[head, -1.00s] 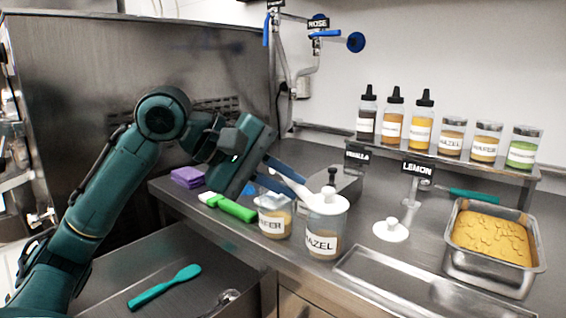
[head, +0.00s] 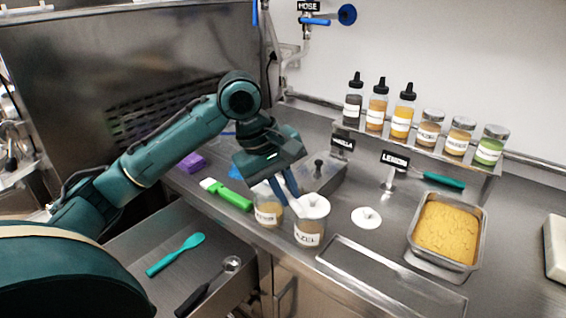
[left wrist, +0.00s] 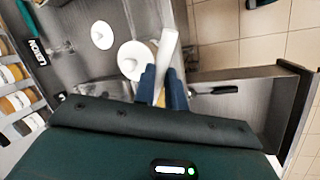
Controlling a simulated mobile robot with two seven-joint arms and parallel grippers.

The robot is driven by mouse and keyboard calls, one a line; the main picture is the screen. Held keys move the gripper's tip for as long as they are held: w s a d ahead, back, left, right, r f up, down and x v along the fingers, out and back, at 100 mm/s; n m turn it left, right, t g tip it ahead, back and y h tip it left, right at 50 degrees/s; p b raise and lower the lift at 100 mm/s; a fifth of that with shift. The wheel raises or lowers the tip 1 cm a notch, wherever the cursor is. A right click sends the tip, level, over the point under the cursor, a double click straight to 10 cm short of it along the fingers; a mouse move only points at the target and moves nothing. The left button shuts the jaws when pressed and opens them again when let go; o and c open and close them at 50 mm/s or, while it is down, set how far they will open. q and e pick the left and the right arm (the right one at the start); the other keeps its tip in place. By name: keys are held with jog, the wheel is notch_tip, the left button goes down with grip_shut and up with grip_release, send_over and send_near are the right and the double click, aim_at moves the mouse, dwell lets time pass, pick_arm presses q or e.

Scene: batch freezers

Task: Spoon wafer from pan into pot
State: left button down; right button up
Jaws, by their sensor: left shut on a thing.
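A steel pan (head: 478,243) filled with golden wafer (head: 447,231) stands on the counter at the right in the head view. The wafer pot (head: 268,217), a clear jar with a white label and tan contents, stands near the counter's front edge. My left gripper (head: 290,198) is shut on a narrow, flat white tool (left wrist: 168,52), tilted, above and beside the wafer pot. I cannot tell clearly what kind of tool it is. The gripper's fingers hide part of the wafer pot. My right gripper is not in view.
A lidded hazel pot (head: 309,232) stands close to the right of the wafer pot. A loose white lid (head: 367,217) lies on the counter. The open drawer below holds a teal spatula (head: 176,254) and a black-handled scoop (head: 208,287). Bottles and jars line the rear shelf.

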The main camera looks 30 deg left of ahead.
pick_arm(q)
jog(key=r+p, duration=0.1)
jog(key=p, duration=0.2)
jog(key=shift+w+d+g+y, duration=0.1)
jog(key=shift+w+g+y, duration=0.05)
jog(key=shift+g+y, duration=0.2)
jog(key=g+p, duration=0.1)
jog(key=p, duration=0.2)
jog(key=shift+w+d, duration=0.1)
jog(key=shift+w+d+f+g+y+b, duration=0.25)
jog(key=shift+f+g+y+b, duration=0.15)
jog(key=shift+b, duration=0.25)
jog(key=shift+w+r+g+y, duration=0.15)
jog(key=shift+r+g+y, duration=0.25)
jog(key=shift+r, duration=0.9)
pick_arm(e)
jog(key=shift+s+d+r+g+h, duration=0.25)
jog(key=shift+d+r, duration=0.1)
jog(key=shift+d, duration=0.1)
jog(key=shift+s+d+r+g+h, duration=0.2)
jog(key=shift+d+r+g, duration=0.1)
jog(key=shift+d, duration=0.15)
pick_arm(q)
jog(key=shift+a, duration=0.1)
